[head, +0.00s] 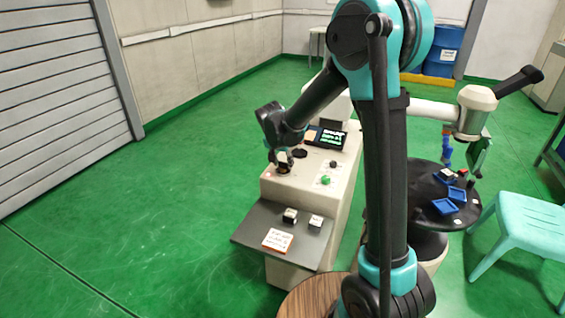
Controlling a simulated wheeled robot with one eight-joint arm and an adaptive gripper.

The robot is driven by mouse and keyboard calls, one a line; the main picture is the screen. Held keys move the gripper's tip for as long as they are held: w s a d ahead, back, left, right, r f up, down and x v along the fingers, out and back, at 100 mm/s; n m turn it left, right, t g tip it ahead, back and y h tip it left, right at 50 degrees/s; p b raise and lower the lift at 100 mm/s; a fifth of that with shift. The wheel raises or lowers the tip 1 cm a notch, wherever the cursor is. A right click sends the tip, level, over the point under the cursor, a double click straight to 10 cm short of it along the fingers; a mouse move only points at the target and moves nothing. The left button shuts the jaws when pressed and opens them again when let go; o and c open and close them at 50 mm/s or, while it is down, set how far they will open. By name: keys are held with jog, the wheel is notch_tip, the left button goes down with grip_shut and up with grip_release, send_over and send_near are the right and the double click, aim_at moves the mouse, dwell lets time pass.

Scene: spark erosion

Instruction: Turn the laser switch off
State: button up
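The machine console (337,205) stands in the middle of the head view, with controls on its sloping top. My gripper (283,166) points down over the left front part of that top, at or just above a small dark control. My gripper hides most of this control, and I cannot tell whether they touch. I see no readable label marking the laser switch.
A lit display (331,139) is behind the controls. A grey shelf (262,232) in front carries two small blocks and an orange-and-white sign (277,240). A round black table (425,207) with blue trays and a turquoise chair (525,225) stand right. Floor at left is clear.

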jog(key=c, duration=0.7)
jog(key=n+y, duration=0.1)
jog(key=n, duration=0.1)
jog(key=n+y, duration=0.1)
jog(key=n, duration=0.3)
jog(key=shift+d+n+y, duration=0.25)
jog(key=shift+n+y, duration=0.15)
jog(key=n+y, duration=0.1)
jog(key=n, duration=0.4)
jog(key=shift+w+d+g+y, duration=0.1)
jog(key=shift+d+g+y, duration=0.05)
jog(key=shift+g+y, duration=0.2)
jog(key=n+g, duration=0.1)
jog(key=n, duration=0.2)
jog(key=n+y, duration=0.1)
jog(key=n, duration=0.2)
jog(key=shift+w+g+y, duration=0.1)
jog(key=shift+g+y, duration=0.15)
jog(key=shift+g, duration=0.1)
jog(key=o, duration=1.2)
jog(key=shift+c, duration=0.2)
